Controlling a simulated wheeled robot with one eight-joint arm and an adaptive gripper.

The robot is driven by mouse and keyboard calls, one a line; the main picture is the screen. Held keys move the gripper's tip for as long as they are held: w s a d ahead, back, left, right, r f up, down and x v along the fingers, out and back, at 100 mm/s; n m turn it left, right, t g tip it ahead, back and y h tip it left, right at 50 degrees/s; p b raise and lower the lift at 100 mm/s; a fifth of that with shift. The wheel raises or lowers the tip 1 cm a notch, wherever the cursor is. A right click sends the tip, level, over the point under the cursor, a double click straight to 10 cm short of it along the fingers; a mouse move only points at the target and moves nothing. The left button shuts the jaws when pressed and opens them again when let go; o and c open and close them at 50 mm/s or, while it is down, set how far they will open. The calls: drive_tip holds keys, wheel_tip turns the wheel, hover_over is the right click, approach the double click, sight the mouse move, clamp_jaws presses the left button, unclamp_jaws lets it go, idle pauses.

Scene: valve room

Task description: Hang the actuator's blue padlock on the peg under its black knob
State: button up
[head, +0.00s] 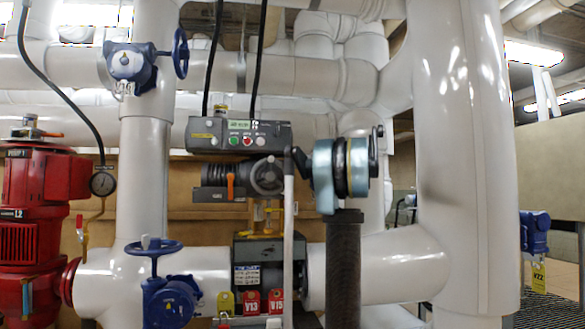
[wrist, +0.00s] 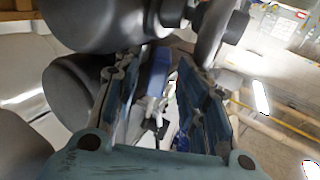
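The actuator (head: 240,135) is a dark grey box with green and red buttons in the middle of the head view. A dark round knob or handwheel (head: 265,175) sits below it, beside an orange lever (head: 230,187). I cannot make out the peg. No blue padlock can be picked out in the head view. My gripper (wrist: 162,62) shows in the wrist view with its two teal fingers apart, so it is open. A blue shape (wrist: 158,72) shows between the fingers; I cannot tell whether it is the padlock or something farther back. My gripper is not clear in the head view.
Large white pipes (head: 465,150) fill the right and back. A red pump (head: 40,200) stands at left. Blue valves with handwheels are at upper left (head: 130,65) and lower left (head: 168,300). Red and yellow tags (head: 251,302) hang below a black box (head: 262,250).

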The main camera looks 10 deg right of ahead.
drive_tip(key=v, duration=1.2)
drive_tip(key=shift+f, duration=0.15)
drive_tip(key=s+a+f+m+g+h, duration=0.2)
drive_tip(key=s+a+f, duration=0.4)
drive_tip(key=f, duration=0.4)
drive_tip(key=s+a+f+m+g+h, duration=0.1)
drive_tip(key=s+a+f+m+h, duration=0.15)
drive_tip(key=s+a+f, duration=0.5)
drive_tip(key=s+a+f+m+g+h, duration=0.2)
drive_tip(key=s+a+f, duration=0.2)
drive_tip(key=f, duration=0.7)
drive_tip(key=s+d+f+m+h, duration=0.1)
drive_tip(key=s+f+m+h, duration=0.1)
drive_tip(key=s+f, duration=0.5)
drive_tip(key=s+d+f+m+h, duration=0.1)
drive_tip(key=s+f+h, duration=0.3)
drive_tip(key=f, duration=1.1)
drive_tip(key=s+d+f+m+g+h, duration=0.1)
drive_tip(key=s+d+f+m+h, duration=0.1)
drive_tip(key=s+f, duration=0.8)
drive_tip(key=shift+d+f+m+h, duration=0.4)
drive_tip(key=shift+f+h, duration=0.15)
drive_tip(key=shift+h, duration=0.1)
drive_tip(key=shift+s, duration=0.15)
